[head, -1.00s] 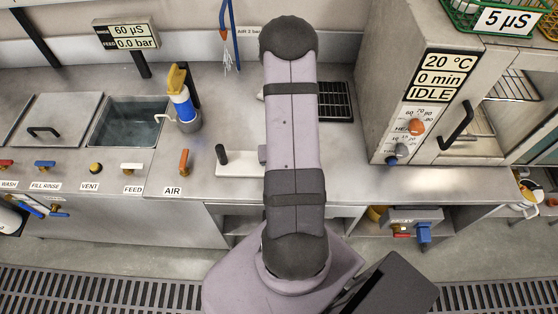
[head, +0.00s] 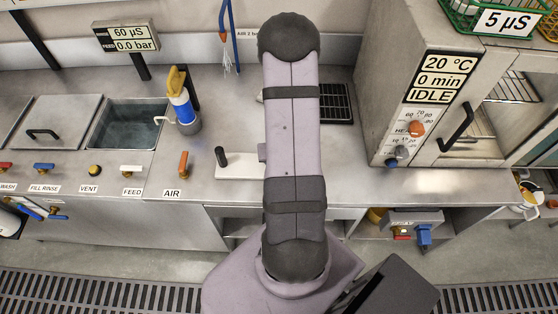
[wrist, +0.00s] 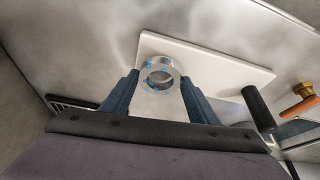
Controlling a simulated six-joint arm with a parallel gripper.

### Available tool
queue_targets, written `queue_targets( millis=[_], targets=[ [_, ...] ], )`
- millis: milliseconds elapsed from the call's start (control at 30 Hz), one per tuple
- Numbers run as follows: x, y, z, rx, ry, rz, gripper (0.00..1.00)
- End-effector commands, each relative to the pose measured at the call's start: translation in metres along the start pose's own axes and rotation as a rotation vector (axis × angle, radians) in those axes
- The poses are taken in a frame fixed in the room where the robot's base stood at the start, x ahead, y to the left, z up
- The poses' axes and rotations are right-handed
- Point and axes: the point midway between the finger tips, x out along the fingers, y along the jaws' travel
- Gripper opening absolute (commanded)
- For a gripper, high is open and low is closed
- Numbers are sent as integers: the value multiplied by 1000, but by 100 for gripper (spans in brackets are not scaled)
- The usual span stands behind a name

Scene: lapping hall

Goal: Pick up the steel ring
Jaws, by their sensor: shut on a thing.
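The steel ring (wrist: 157,73) is a short, shiny metal band with blue spots on it. In the wrist view it sits between the two blue fingertips of my gripper (wrist: 160,76), which is shut on it. Behind it lies a white board (wrist: 220,66); whether the ring still touches the board I cannot tell. In the head view the board (head: 238,171) shows left of my arm, while the ring and my gripper are hidden behind the arm.
A black upright handle (head: 221,156) stands at the board's left end. An orange-handled AIR valve (head: 183,163) is further left, near a blue bottle (head: 182,105) and a sink (head: 128,125). A steel oven (head: 400,60) stands right; the bench before it is clear.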

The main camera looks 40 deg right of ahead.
Motion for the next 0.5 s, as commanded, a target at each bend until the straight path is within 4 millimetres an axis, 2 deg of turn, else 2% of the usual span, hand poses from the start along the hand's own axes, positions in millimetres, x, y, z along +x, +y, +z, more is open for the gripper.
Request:
queue_targets(
  millis=[500],
  targets=[
    [-54,0,-24,0,6,1,22]
  ],
)
